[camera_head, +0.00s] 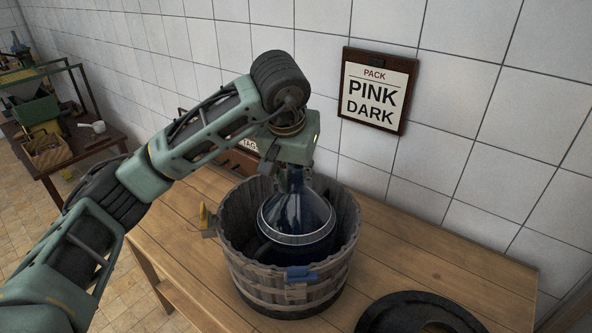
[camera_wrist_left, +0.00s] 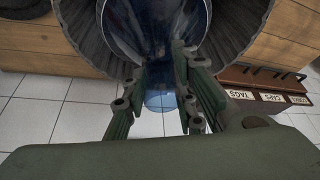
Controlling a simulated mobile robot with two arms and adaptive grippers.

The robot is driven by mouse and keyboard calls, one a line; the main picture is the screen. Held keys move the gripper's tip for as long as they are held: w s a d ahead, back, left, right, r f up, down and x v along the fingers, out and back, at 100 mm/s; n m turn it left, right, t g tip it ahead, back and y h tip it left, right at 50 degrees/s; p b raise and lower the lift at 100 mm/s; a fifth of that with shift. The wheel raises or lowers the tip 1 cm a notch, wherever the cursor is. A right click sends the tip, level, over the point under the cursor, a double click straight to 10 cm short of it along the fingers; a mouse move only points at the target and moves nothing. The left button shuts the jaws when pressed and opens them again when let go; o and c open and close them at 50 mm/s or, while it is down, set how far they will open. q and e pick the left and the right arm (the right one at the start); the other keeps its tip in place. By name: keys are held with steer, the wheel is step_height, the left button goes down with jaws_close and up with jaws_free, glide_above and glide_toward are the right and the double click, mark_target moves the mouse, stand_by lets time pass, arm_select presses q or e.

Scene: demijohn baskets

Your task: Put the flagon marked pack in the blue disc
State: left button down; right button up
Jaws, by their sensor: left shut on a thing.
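A dark blue glass flagon (camera_head: 297,213) with a pale band around its body is inside a grey wooden stave tub (camera_head: 290,285). My left gripper (camera_head: 292,168) reaches down from above and is shut on its neck. The left wrist view shows the fingers (camera_wrist_left: 165,105) on both sides of the bluish neck (camera_wrist_left: 160,98), with the glass body (camera_wrist_left: 155,25) beyond. I cannot tell if the flagon touches the tub's bottom. A wall sign (camera_head: 374,90) reads "PACK PINK DARK". No plainly blue disc shows. My right gripper is not in view.
A blue clip (camera_head: 300,273) is on the tub's front, and a yellow piece (camera_head: 204,216) is at its left rim. A black round object (camera_head: 375,312) is cut off at the bottom right. Bare wooden table (camera_head: 440,262) lies right of the tub. A tiled wall stands behind.

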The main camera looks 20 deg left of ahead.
arm_select(q)
steer(key=c, duration=1.4)
jaws_free()
steer(key=shift+s, duration=0.1)
steer(key=shift+r, duration=0.1)
steer(key=shift+r, duration=0.25)
steer(key=b+v, duration=0.2)
steer(key=v, duration=0.9)
steer(key=shift+s+r, duration=0.2)
